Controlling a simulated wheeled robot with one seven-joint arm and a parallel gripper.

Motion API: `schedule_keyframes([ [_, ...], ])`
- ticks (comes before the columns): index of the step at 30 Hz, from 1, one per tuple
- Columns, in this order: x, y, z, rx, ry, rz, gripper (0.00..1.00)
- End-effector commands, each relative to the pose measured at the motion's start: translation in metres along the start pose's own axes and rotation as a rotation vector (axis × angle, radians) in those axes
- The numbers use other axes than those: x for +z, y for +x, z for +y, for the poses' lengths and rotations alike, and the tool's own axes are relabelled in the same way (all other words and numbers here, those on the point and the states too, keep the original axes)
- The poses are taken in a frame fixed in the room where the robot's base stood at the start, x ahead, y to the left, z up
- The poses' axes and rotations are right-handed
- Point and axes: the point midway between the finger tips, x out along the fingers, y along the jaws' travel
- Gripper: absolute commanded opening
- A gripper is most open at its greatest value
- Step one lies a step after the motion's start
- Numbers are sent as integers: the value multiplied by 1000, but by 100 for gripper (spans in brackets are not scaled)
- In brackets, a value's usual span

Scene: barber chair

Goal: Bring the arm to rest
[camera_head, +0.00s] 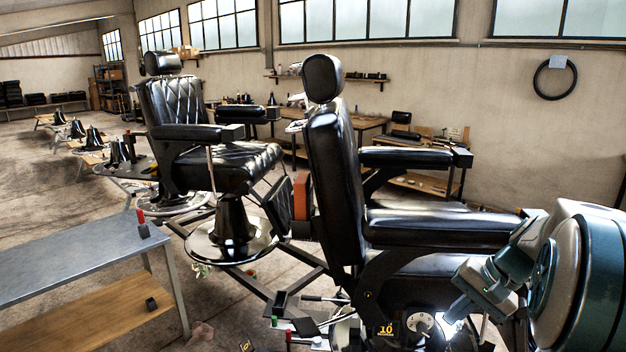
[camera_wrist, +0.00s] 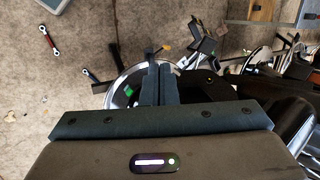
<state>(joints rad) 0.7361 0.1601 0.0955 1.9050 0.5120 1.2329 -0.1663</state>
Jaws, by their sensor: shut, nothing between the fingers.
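My gripper (camera_wrist: 159,70) shows in the wrist view, its two dark fingers side by side and shut, with nothing between them. It points down over the chair's round metal base (camera_wrist: 122,90) and the floor. In the head view my arm is at the lower right, beside the near black barber chair (camera_head: 335,185); the gripper's fingers are hidden there. I cannot tell whether the arm touches the chair. The chair's near armrest (camera_head: 440,230) runs up close to the arm.
A second barber chair (camera_head: 230,160) stands at the left behind the near one. A grey table (camera_head: 70,265) with a lower wooden shelf is at the left. A workbench (camera_head: 370,125) lines the back wall.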

Motion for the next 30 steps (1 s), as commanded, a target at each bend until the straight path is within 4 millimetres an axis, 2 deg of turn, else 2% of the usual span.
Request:
schedule_keyframes([
  [1,22,6,-13,50,-55,2,0],
  [6,85,22,-33,198,-221,30,0],
  [10,129,32,-37,288,-359,66,0],
  [15,178,42,-31,372,-543,124,0],
  [18,197,47,-25,399,-631,156,0],
  [22,212,52,-20,417,-706,184,0],
  [30,218,54,-17,424,-736,196,0],
])
